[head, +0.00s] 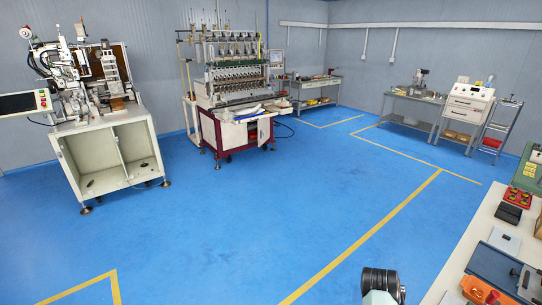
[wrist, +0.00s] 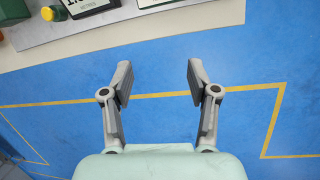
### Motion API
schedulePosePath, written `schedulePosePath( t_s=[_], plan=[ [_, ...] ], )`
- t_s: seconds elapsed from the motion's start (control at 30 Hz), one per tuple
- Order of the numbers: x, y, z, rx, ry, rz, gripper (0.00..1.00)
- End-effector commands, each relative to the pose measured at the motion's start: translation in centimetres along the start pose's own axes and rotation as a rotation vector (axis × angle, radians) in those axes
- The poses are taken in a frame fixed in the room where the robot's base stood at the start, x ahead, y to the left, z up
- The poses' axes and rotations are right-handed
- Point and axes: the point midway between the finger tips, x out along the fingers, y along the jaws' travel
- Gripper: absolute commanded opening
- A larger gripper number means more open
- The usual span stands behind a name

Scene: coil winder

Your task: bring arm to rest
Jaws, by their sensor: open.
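My gripper (wrist: 158,82) shows in the wrist view with its two grey fingers spread wide apart. It is open and nothing is between the fingers. Below it lies the blue floor with yellow lines, and the edge of a light-topped bench (wrist: 122,46) lies just beyond the fingertips. In the head view a dark, rounded part of my arm (head: 381,281) shows at the bottom edge, left of the bench at the right. The fingers are not visible in the head view.
The bench (head: 450,274) at right carries an orange device (head: 480,290), a black item (head: 508,213) and a red tray (head: 517,198). A winding machine (head: 235,95) and a white machine (head: 105,150) stand at the back left. Open blue floor (head: 260,220) fills the middle.

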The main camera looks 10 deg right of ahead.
Motion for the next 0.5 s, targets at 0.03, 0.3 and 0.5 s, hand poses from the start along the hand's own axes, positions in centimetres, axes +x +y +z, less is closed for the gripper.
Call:
schedulePosePath(
  t_s=[0.03,0.3,0.5],
  plan=[
    [-0.9,-2.4,-2.6,0.023,0.092,0.056,0.60],
    [-11.6,-16.6,-8.9,0.207,0.711,0.176,0.60],
    [-19.4,-25.4,-6.0,0.275,1.061,0.083,0.60]
  ],
)
